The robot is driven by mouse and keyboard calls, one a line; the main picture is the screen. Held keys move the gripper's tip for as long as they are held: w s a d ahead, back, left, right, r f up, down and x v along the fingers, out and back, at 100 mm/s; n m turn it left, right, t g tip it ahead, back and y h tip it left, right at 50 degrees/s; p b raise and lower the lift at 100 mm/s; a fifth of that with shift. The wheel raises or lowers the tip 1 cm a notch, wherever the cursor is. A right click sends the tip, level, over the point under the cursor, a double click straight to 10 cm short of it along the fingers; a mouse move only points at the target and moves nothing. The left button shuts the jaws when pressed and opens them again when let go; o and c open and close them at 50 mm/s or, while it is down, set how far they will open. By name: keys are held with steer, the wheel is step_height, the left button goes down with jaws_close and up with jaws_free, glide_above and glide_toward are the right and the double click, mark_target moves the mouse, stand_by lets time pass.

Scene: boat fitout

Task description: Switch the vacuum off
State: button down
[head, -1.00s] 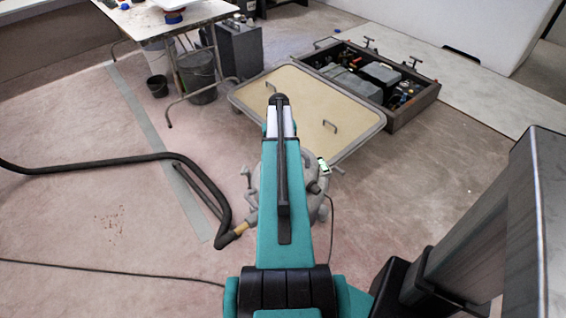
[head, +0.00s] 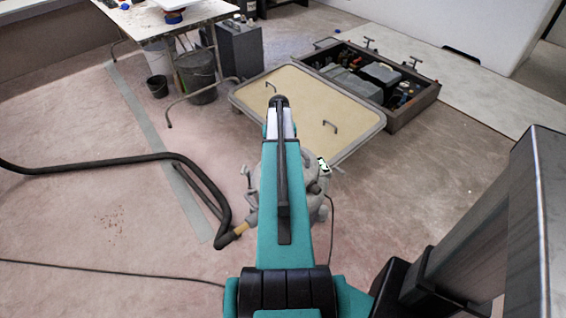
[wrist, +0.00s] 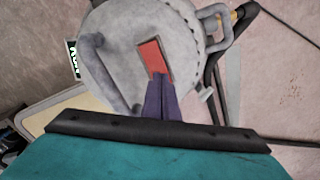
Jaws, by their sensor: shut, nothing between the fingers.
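The vacuum is a round grey canister (head: 313,205), mostly hidden behind my arm in the head view. The wrist view shows its grey lid (wrist: 110,50) close up, with a curved grey handle on it. A red rectangular switch (wrist: 150,58) sits on the lid in a pale frame. My gripper (wrist: 158,80) is shut and empty. Its purple fingertips are at the lower edge of the red switch in the picture; I cannot tell whether they touch it. The switch is not visible in the head view, and its on or off position is unclear.
A dark hose (head: 100,160) runs left from the vacuum, and a cable (head: 110,267) crosses the floor. A beige framed panel (head: 300,105) and an open box of equipment (head: 375,80) lie beyond. A worktable (head: 150,22) with buckets stands at the back left.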

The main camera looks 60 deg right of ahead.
steer(key=shift+f, duration=0.25)
stand_by(0.4)
step_height(320, 180, up, 7)
steer(key=p, duration=0.4)
stand_by(0.8)
stand_by(0.5)
